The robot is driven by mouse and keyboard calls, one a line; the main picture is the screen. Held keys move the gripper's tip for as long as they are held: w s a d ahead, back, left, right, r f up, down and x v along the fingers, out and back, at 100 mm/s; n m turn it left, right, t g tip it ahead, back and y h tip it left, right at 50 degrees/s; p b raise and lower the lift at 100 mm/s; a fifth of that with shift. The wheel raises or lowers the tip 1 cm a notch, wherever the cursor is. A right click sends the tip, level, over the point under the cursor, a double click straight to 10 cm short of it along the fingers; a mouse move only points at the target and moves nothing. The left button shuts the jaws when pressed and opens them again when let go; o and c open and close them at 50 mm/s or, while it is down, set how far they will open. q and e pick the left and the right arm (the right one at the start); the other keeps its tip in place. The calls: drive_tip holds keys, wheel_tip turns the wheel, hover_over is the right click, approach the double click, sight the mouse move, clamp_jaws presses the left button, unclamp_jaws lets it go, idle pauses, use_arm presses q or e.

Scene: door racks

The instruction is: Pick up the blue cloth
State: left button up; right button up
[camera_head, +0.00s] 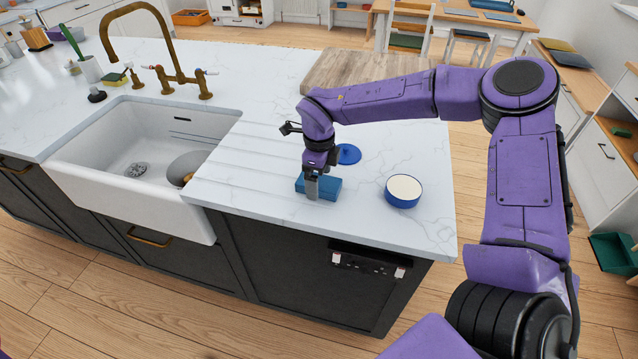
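The blue cloth (331,188) looks like a small folded block and lies on the white worktop to the right of the sink. My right gripper (312,188) points down at it. A grey finger overlaps the cloth's front side, near its left end. The other finger is hidden, so I cannot tell whether the gripper is open or shut on the cloth. The cloth appears to rest on the worktop. My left gripper is not in view.
A blue bowl (404,191) with a pale inside stands right of the cloth. A round blue lid (348,154) lies behind it. The white sink (75,185) with a brass tap (172,60) is at the left. A wooden board (350,72) lies at the back. The worktop's front edge is close.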

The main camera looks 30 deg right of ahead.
drive_tip(key=shift+s+r, duration=0.1)
drive_tip(key=shift+s, duration=0.1)
drive_tip(key=c, duration=1)
drive_tip(key=shift+w, duration=0.15)
drive_tip(key=shift+r, duration=0.2)
wheel_tip(320, 180, up, 3)
drive_tip(key=shift+a+f+b, duration=0.1)
drive_tip(key=shift+a+b, duration=0.05)
drive_tip(key=shift+b, duration=0.4)
drive_tip(key=s+a+r+b, duration=0.1)
drive_tip(key=s+a+r, duration=0.2)
drive_tip(key=s+a+r+b, duration=0.1)
drive_tip(key=s+a+r, duration=0.1)
drive_tip(key=s+r, duration=0.1)
drive_tip(key=s+a+r+b, duration=0.2)
drive_tip(key=s+a+r, duration=0.1)
drive_tip(key=s, duration=0.2)
drive_tip(key=shift+a+r, duration=0.3)
